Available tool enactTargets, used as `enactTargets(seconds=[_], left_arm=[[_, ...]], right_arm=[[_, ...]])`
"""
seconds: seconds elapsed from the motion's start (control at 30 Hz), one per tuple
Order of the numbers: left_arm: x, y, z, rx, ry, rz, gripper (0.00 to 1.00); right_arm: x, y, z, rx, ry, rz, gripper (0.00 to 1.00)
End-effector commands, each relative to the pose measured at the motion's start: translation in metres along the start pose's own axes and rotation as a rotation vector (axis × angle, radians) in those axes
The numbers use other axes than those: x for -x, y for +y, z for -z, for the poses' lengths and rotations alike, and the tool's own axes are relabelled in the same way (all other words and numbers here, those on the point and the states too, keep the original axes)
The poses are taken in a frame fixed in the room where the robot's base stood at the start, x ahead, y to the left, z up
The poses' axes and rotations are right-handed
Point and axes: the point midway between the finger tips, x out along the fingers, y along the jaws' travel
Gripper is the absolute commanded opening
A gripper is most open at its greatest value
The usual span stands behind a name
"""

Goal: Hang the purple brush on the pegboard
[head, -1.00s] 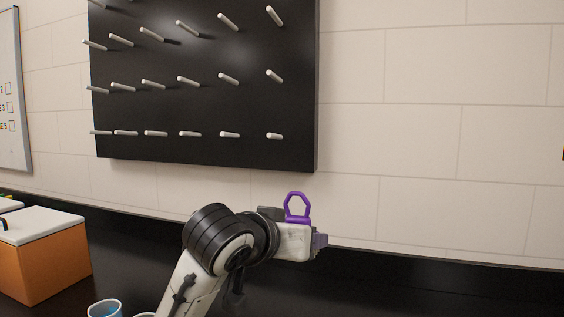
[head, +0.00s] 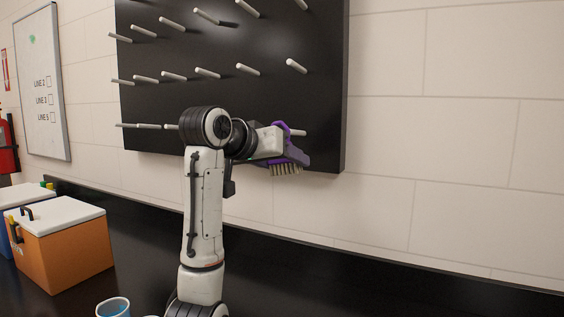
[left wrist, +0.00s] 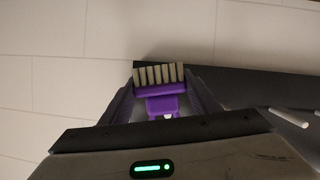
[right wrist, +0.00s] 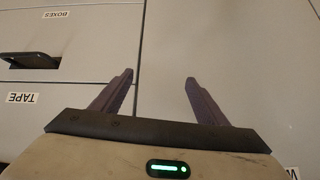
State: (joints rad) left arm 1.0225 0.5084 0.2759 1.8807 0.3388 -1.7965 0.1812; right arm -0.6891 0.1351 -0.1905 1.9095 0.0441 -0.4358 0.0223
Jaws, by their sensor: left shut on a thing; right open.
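The purple brush (head: 285,156) is in my left gripper (head: 284,150), raised in front of the lower right part of the black pegboard (head: 333,110). Its pale bristles point down in the head view. My left gripper is shut on the brush, which also shows between the fingers in the left wrist view (left wrist: 160,90). A white peg sticks out just right of the brush. I cannot tell whether the brush's loop is around a peg. My right gripper (right wrist: 160,85) is open and empty in the right wrist view, near grey drawer fronts.
An orange box (head: 65,248) with a white lid stands on the dark counter (head: 330,285) at left. A cup with blue contents (head: 113,308) is at the bottom edge. Several rows of pegs stick out of the board. The wall to the right is clear.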

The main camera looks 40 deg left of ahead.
Motion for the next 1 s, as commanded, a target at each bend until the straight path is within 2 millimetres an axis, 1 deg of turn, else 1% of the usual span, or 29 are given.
enactTargets(seconds=[1.0], left_arm=[[-0.058,0.000,0.019,0.000,0.000,0.000,0.33]], right_arm=[[0.004,0.000,0.007,0.001,0.003,0.000,0.68]])
